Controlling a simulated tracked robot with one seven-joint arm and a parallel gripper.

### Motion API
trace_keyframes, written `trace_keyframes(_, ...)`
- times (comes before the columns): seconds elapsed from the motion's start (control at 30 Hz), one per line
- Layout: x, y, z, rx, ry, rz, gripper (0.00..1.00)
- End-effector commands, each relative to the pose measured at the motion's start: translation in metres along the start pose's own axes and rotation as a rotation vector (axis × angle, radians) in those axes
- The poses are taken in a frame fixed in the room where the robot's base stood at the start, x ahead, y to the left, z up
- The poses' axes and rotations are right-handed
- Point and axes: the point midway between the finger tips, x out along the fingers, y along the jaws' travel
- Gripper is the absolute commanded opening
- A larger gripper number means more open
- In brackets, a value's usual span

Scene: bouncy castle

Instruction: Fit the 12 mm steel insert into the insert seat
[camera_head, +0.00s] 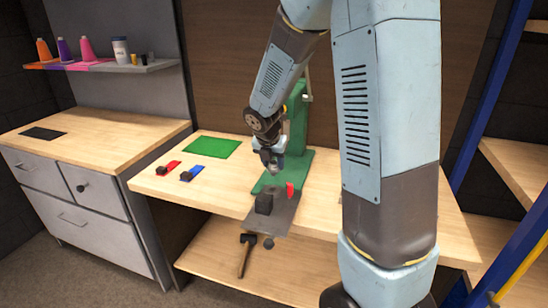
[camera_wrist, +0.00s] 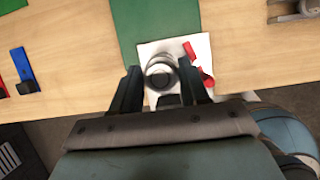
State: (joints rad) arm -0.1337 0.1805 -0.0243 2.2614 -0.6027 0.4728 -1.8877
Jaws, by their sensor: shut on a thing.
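My gripper (camera_wrist: 160,84) points down, with a finger on either side of a round grey steel piece, which I take to be the steel insert (camera_wrist: 160,72). It is shut on this piece, above a pale grey plate (camera_wrist: 150,49). In the head view my gripper (camera_head: 271,163) is over the green press base, behind the front part of the plate (camera_head: 283,213). A dark block (camera_head: 264,203) stands on the plate's front left. I cannot make out the insert seat, and the insert's lower end is hidden.
The green press (camera_head: 298,125) rises close behind my gripper. A red lever-like part (camera_head: 290,188) is at the plate's right. Red (camera_head: 169,167) and blue (camera_head: 192,173) pieces and a green mat (camera_head: 211,147) lie left. A hammer (camera_head: 245,256) is on the lower shelf.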

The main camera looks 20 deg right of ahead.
Motion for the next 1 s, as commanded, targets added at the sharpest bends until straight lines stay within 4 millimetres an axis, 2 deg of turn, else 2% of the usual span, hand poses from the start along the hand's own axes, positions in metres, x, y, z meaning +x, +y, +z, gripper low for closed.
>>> trace_keyframes(0.5,0.034,0.004,-0.018,-0.009,0.001,0.003,0.07)
trace_keyframes(1.0,0.038,0.004,-0.02,-0.007,0.001,0.004,0.07)
